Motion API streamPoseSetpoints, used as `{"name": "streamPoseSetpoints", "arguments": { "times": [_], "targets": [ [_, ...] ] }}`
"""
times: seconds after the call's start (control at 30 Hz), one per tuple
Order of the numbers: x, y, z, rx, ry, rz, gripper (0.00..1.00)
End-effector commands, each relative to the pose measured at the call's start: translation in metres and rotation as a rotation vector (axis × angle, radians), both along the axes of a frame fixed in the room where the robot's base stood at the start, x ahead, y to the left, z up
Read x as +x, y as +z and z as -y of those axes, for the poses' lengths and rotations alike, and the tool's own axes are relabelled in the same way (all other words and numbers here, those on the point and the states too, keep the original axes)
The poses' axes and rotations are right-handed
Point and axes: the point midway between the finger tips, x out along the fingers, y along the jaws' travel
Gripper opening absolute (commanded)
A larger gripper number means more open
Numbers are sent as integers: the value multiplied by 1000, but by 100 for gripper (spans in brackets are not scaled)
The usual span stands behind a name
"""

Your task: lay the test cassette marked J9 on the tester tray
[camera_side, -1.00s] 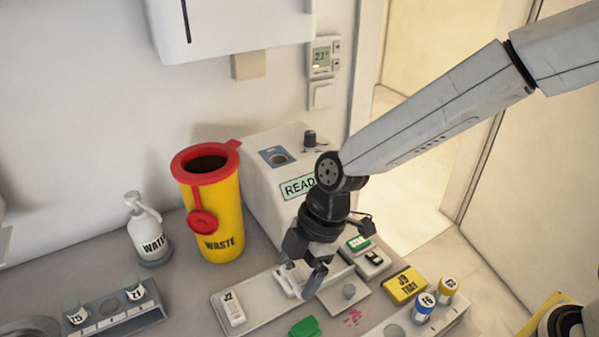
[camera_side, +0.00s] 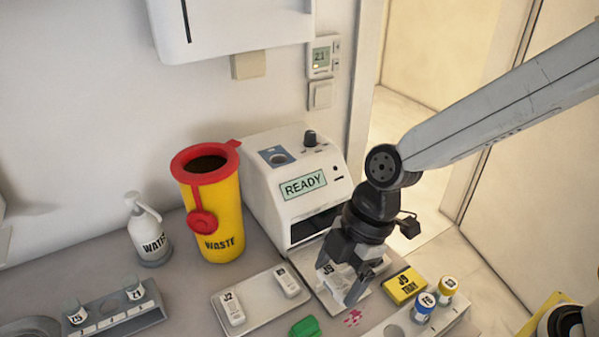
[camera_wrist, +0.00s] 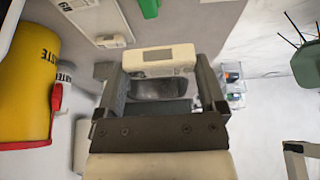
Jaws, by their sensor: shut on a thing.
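The white cassette marked J9 (camera_side: 328,270) is between the fingers of my gripper (camera_side: 342,283) in the side view. My gripper is shut on it. In the wrist view a white cassette (camera_wrist: 158,58) spans the gap between my fingertips (camera_wrist: 160,72). The tester (camera_side: 290,190) is a white box showing READY, with a dark slot low in front. The pale tester tray (camera_side: 327,300) lies before that slot, partly hidden by my gripper. The J9 cassette is over this tray; I cannot tell whether it touches.
A grey tray (camera_side: 255,311) at left holds cassette J2 (camera_side: 232,308) and another white cassette (camera_side: 287,281). A yellow J9 TRAY block (camera_side: 404,286), capped tubes (camera_side: 424,306) and a green object (camera_side: 305,327) are close by. A yellow waste bin (camera_side: 215,215) stands left of the tester.

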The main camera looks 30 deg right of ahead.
Motion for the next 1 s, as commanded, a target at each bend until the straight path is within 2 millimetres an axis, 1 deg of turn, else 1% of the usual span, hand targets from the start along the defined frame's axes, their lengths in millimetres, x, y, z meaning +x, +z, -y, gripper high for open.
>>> {"name": "streamPoseSetpoints", "arguments": {
  "times": [0.37,0.57,0.77,1.0],
  "targets": [
    [0,0,0,0,-4,1,34],
    [1,1,9,-6,-58,1,34],
    [2,3,31,-18,-209,-1,34],
    [0,6,69,-23,-471,-1,34]
  ]
}}
